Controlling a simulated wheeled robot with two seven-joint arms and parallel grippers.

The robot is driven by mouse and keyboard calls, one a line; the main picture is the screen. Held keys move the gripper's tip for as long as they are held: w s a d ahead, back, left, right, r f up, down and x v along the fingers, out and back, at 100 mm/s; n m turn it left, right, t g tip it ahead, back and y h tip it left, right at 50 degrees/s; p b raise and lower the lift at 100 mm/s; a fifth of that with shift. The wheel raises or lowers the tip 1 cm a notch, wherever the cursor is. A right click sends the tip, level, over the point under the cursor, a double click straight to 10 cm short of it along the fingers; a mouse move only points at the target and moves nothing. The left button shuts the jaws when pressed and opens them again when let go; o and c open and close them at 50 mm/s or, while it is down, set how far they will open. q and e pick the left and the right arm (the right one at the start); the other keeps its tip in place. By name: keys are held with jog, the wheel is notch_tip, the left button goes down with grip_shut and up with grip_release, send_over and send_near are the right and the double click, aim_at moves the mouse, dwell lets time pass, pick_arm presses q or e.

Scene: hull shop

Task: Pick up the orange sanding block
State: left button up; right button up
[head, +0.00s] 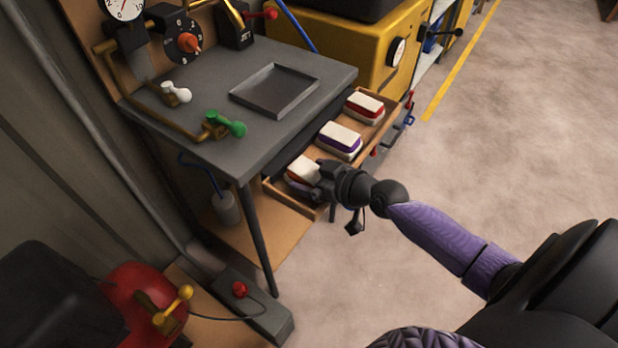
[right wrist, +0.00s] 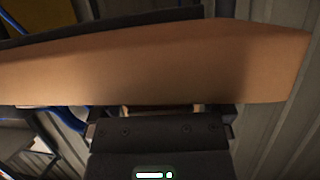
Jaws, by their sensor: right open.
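The orange sanding block (head: 303,168), with a whitish top and an orange side, lies in the near end of the open wooden drawer (head: 295,203) under the grey bench. My right gripper (head: 322,180) is open at the block's right side, by the drawer's edge, and partly hides the block. I cannot tell whether its fingers touch or straddle the block. In the right wrist view a wooden board (right wrist: 150,60) fills the middle and hides the fingertips; the block does not show there. My left gripper is not in view.
A purple block (head: 340,141) and a red block (head: 365,105) lie farther back in the drawer. The grey bench top (head: 240,130) overhangs beside it, with a shallow tray (head: 275,90) and a green-handled valve (head: 226,124).

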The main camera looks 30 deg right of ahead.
aim_at(313, 173)
jog(key=c, duration=1.1)
notch_tip(313, 173, up, 10)
jog(key=p, duration=0.6)
jog(key=shift+r+p, duration=0.2)
jog(key=shift+p, duration=0.1)
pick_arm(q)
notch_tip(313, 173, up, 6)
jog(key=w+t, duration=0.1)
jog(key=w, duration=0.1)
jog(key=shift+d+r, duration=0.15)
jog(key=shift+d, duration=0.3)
pick_arm(e)
jog(key=s+a+r+n+g+y, duration=0.1)
jog(key=s+a+r+n+y, duration=0.1)
jog(key=s+a+r, duration=0.1)
jog(key=s+a+r+n+g+y, duration=0.2)
jog(key=s+a+r+n, duration=0.1)
jog(key=a+r, duration=0.1)
jog(key=s+a+r+n+g+y, duration=0.2)
jog(key=s+a+r+y, duration=0.1)
jog(key=r, duration=0.1)
jog(key=shift+a+r, duration=0.15)
jog(key=shift+a, duration=0.05)
